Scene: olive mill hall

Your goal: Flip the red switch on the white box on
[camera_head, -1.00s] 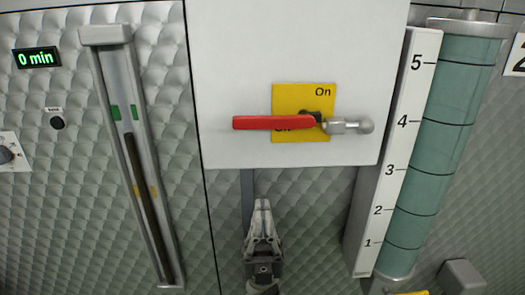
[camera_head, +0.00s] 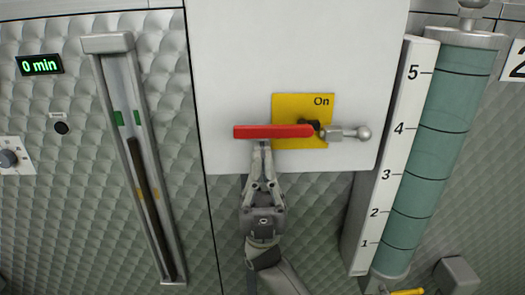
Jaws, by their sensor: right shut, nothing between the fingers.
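The white box (camera_head: 230,60) is on the quilted metal wall at top centre. The red switch (camera_head: 270,131) is a long lever on its yellow plate (camera_head: 303,105). The lever lies level, its free end to the left and its pivot at the right, with a grey ball-ended rod beyond the pivot. "On" is printed at the plate's upper right; the lower lettering is hidden. My right gripper (camera_head: 262,148) is shut and empty, pointing up, with its tips just under the lever. I cannot tell whether they touch it. My left gripper is not in view.
A scaled green cylinder (camera_head: 445,120) stands to the right of the box. A slim gauge channel (camera_head: 120,80) is on the wall to the left, beside a display (camera_head: 40,65) reading "0 min" and a knob (camera_head: 8,158). The wall below the box is mostly clear.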

